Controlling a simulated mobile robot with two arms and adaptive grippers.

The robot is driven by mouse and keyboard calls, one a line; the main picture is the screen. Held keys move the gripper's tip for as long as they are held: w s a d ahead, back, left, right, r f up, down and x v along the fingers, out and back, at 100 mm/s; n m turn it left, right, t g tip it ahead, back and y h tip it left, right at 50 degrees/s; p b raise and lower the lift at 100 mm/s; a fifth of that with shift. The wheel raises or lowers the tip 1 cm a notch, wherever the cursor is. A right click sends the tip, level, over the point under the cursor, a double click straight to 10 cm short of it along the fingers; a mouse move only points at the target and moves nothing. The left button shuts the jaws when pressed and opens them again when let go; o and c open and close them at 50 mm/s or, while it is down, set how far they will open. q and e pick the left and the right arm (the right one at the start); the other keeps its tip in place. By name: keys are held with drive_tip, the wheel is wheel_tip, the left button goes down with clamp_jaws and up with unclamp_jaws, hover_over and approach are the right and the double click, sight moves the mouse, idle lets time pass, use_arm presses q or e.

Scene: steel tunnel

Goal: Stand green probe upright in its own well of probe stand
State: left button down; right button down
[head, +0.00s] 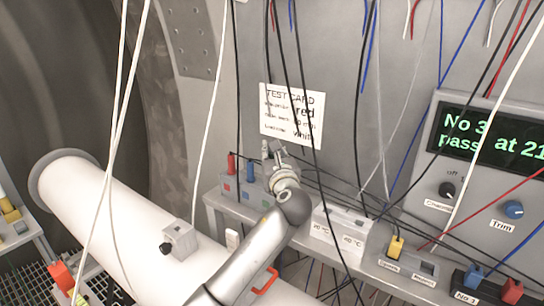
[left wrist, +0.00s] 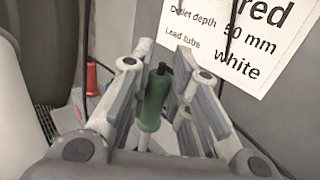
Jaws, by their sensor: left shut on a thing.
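The probe stand (head: 244,196) is a grey box with coloured marks on its front, on the ledge below the test card. A red probe (head: 231,164) and a blue probe (head: 250,168) stand upright in it. My left gripper (head: 274,152) is over the stand's right part, and its arm hides that end. In the left wrist view the green probe (left wrist: 155,98) is between the fingers of my left gripper, which is shut on it. The probe is nearly upright, with a black top. Its lower tip and the well under it are hidden. The red probe also shows there (left wrist: 91,78).
A test card (head: 291,116) is on the wall behind the gripper. Several cables hang in front of the ledge. A white two-part block (head: 340,232) stands right of the stand, with a yellow plug (head: 396,246) beyond. A large white pipe (head: 130,220) lies in front.

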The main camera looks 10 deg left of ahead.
use_arm(q)
drive_tip(key=shift+r, duration=0.8)
drive_tip(key=shift+f+b, duration=1.45)
drive_tip(key=shift+f, duration=2.3)
drive_tip(key=c, duration=1.3)
unclamp_jaws()
drive_tip(key=shift+r, duration=0.1)
wheel_tip(320, 180, up, 10)
drive_tip(key=shift+d, duration=0.1)
